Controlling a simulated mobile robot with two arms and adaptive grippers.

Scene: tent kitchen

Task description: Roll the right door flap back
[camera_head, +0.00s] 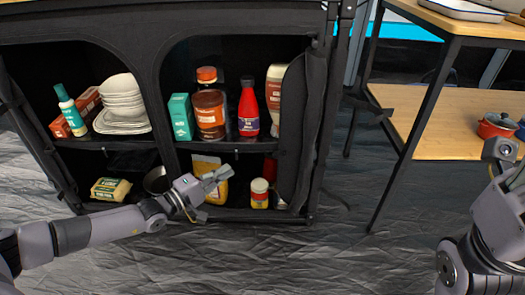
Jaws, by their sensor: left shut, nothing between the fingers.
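The right door flap (300,130) is black fabric gathered in a narrow upright bundle along the right side of the cupboard's right opening. It covers part of a white-and-red bottle behind it. The right opening is otherwise uncovered. My left gripper (216,178) is shut and empty in front of the lower right compartment, left of the flap and apart from it. It overlaps a yellow packet in the picture. My right arm shows at the lower right edge; its fingers are not visible.
The black fabric cupboard (160,150) holds stacked white dishes (122,100), a red bottle (248,108), jars and boxes. A wooden shelf unit (450,125) with a red pot (495,125) stands right. The crumpled grey floor (300,260) in front is clear.

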